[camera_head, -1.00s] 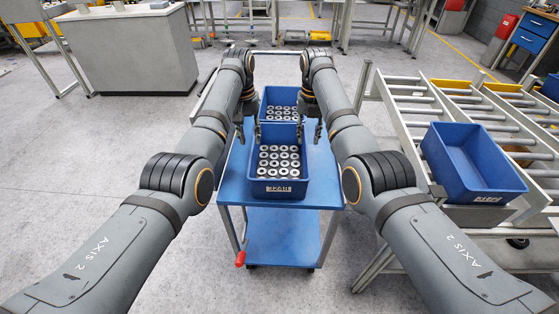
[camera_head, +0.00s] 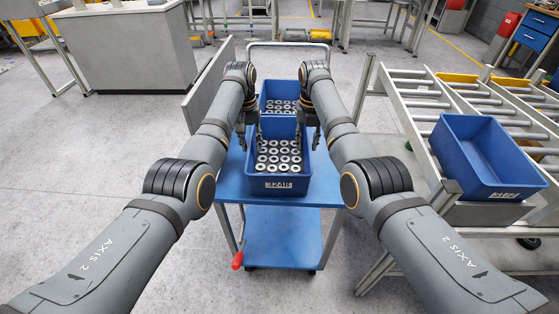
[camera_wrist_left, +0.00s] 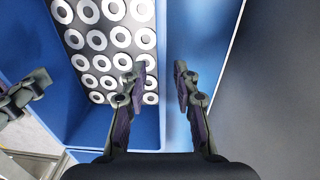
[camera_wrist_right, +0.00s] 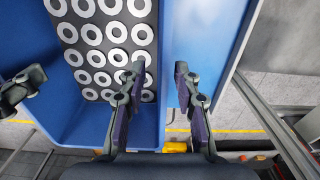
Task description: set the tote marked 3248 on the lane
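The blue tote marked 3248 (camera_head: 280,184) stands upright on the blue cart top and holds several rows of pale rings. My left gripper (camera_head: 250,141) is at its left wall, pointing down. In the left wrist view the left gripper (camera_wrist_left: 158,85) is open, one finger inside the tote and one outside, with the wall's rim between them. My right gripper (camera_head: 308,137) is at the right wall; in the right wrist view it (camera_wrist_right: 158,85) straddles that rim in the same way, fingers apart. The lane (camera_head: 425,104) is a roller conveyor at the right.
Another blue tote with rings (camera_head: 279,90) stands behind on the cart (camera_head: 229,181). An empty-looking blue tote (camera_head: 490,160) sits at the conveyor's near end. Rollers behind it look clear. A grey counter (camera_head: 140,60) stands at the left back.

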